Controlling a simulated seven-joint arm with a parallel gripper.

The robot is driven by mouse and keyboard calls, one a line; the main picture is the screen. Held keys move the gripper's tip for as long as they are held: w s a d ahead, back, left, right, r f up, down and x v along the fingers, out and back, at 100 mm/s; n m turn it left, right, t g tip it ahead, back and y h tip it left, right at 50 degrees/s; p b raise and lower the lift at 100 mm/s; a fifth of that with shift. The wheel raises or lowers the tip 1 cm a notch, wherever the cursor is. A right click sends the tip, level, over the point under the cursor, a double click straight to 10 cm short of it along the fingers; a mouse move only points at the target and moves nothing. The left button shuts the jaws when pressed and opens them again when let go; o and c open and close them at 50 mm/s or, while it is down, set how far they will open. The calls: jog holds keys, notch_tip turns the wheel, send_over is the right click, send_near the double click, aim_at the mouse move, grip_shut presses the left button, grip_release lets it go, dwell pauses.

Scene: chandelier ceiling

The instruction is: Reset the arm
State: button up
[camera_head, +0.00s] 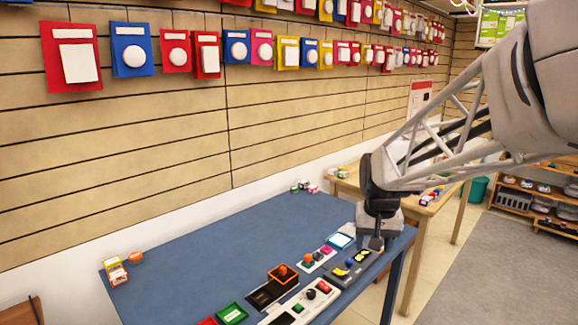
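My arm reaches in from the upper right of the head view. My gripper (377,243) points down over the right end of the blue table (225,250). It is small and dark here, and I cannot tell whether its fingers are open or shut or touch anything. A grey block-like shape (392,222) shows just behind it and is partly hidden.
A toy (115,270) stands far left. The table's middle is clear. A wooden table (440,205) stands behind.

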jog(key=s+a+n+t, duration=0.1)
jog(key=s, duration=2.5)
jog(key=shift+r+n, duration=0.15)
jog(key=shift+n, duration=0.15)
dwell(0.8)
